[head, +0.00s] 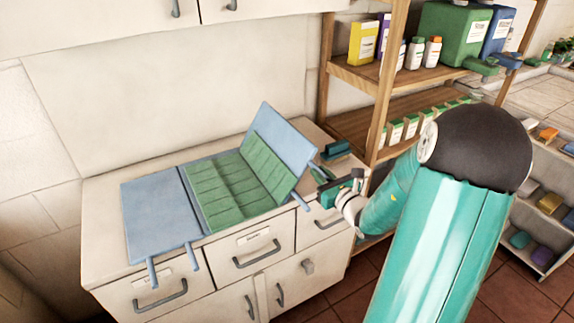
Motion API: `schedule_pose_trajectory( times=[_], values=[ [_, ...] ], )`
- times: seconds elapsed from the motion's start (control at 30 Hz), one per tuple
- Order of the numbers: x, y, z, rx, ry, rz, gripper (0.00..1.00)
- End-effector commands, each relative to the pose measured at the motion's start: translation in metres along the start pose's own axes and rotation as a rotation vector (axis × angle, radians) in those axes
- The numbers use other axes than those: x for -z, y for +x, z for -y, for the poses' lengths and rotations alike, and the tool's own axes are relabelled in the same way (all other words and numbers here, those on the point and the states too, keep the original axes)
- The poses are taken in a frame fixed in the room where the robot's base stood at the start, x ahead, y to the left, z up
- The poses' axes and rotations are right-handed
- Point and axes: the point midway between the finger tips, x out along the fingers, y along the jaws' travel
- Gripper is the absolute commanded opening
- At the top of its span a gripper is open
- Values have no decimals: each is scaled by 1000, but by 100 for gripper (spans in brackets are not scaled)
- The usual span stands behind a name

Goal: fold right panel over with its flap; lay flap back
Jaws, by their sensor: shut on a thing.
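A pale blue folding board lies on the white counter. Its left panel (158,212) is flat and bare. A green quilted cloth (215,190) covers the middle. The right panel (286,137) is tilted up, with part of the cloth resting against its inner face. Blue flaps stick out at the front: two by the left panel (152,272) and one below the right panel (301,201). My gripper (322,177) is at the right panel's outer edge, shut on it as far as I can see. The exact contact is small and partly hidden by the fingers.
A dark green item (336,149) sits on the counter behind my gripper. A wooden shelf (355,75) with boxes and bottles stands close on the right. Drawers with handles (257,254) are below the counter front. The wall behind the board is bare.

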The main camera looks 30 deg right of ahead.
Motion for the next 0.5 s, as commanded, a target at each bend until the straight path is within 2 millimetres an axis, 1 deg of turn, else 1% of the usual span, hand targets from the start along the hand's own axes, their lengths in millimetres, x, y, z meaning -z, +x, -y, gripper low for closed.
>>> schedule_pose_trajectory(
  times=[0.07,0.3,0.5],
  values=[
    [-1,1,-6,-6,1,-3,3],
    [-16,1,-30,-7,-1,-1,3],
    [-19,0,-33,-2,0,1,3]
  ],
)
